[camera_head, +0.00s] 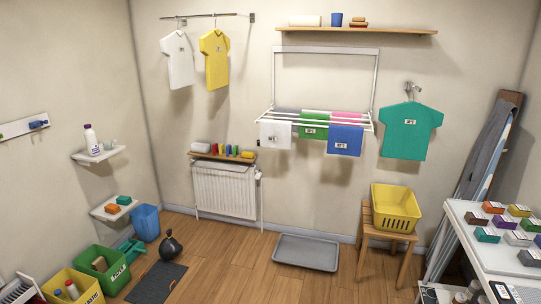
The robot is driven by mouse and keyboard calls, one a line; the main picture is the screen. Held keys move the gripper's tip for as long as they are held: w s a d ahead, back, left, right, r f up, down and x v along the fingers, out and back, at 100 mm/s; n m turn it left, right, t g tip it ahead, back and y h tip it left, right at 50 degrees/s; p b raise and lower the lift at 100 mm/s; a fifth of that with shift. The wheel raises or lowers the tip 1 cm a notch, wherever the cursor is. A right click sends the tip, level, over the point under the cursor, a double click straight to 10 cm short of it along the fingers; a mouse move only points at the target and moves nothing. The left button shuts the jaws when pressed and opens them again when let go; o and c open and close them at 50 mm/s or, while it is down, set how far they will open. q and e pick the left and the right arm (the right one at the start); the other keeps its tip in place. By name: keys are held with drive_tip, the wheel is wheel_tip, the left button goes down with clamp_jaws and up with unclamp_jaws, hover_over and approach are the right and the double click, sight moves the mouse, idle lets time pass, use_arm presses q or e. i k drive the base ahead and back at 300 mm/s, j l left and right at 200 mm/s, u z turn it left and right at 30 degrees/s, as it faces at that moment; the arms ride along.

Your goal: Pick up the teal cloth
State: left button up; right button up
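A small teal folded block with a label, which looks like the teal cloth (487,235), lies on the white table (482,259) at the right. It sits at the near left of a group of similar coloured pieces. A larger teal T-shirt (411,131) hangs from a wall hook further back. Neither of my grippers shows in the head view.
Around the teal piece lie a purple piece (493,207), a red one (503,221), a grey one (518,238) and several others. A yellow basket (396,207) stands on a wooden stool left of the table. Open wooden floor (225,262) lies in the middle.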

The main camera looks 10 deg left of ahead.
sight(122, 201)
drive_tip(key=i+j+u, duration=0.15)
drive_tip(key=i+u, duration=0.2)
drive_tip(key=i, duration=0.25)
drive_tip(key=i+u, duration=0.35)
drive_tip(key=i, duration=0.2)
drive_tip(key=i+l+u, duration=0.2)
drive_tip(key=i+u, duration=0.15)
drive_tip(key=i, duration=0.25)
